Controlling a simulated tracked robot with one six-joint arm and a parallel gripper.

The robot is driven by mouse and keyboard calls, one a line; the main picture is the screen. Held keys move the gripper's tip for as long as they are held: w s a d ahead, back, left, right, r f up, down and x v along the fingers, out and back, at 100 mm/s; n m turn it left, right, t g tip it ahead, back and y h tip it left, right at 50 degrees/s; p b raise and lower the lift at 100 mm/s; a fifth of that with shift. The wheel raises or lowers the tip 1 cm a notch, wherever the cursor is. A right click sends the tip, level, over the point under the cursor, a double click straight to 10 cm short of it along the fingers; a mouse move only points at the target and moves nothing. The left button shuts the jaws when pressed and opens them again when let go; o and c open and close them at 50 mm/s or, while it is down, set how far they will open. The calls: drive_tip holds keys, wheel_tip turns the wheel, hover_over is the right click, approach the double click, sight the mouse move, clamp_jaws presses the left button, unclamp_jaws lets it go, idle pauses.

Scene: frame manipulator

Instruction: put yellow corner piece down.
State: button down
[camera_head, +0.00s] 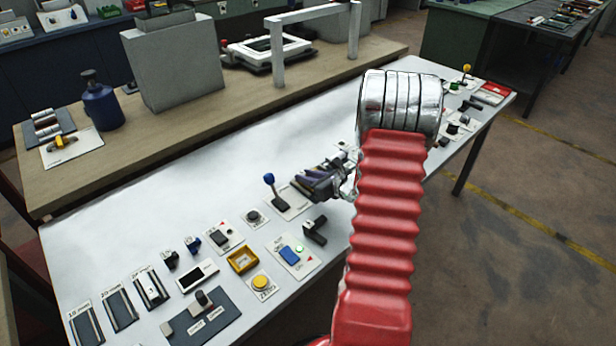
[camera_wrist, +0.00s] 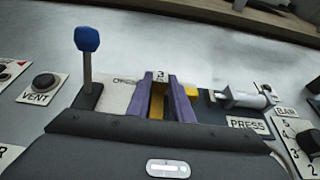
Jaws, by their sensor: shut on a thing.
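My gripper (camera_head: 318,181) is low over the white bench, right of the blue-knobbed lever. In the wrist view its two purple fingers (camera_wrist: 161,82) are shut on a yellow piece (camera_wrist: 157,105), which shows between them. A bit of yellow also shows just right of the right finger. The fingers and the dark gripper body hide most of the piece, so I cannot tell its full shape or whether it touches the surface. In the head view my gripper hides it.
The blue-knobbed lever (camera_wrist: 87,50) stands close left of the fingers. A PRESS cylinder (camera_wrist: 243,99) lies close right. Switches and a yellow ZERO button (camera_head: 261,283) fill the bench front. A bare white strip (camera_head: 210,165) runs behind them.

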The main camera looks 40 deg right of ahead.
drive_tip(key=shift+f, duration=0.1)
drive_tip(key=c, duration=1.6)
unclamp_jaws()
drive_tip(key=v, duration=1.2)
